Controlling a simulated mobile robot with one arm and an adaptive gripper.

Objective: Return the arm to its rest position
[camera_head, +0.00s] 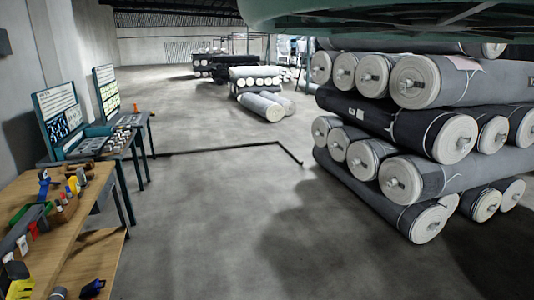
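My gripper is not in view, and its state cannot be seen. No clear part of my arm shows in the camera_head view. A large teal curved surface fills the top right edge; I cannot tell what it belongs to. A broad soft shadow lies on the floor (300,235) in the middle and right foreground.
A stack of grey rolls (440,175) stands close on the right. A wooden workbench (100,195) with tools is at the left, with display boards (57,115) behind it. More rolls (262,107) lie far back. The middle floor is clear, apart from a dark line.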

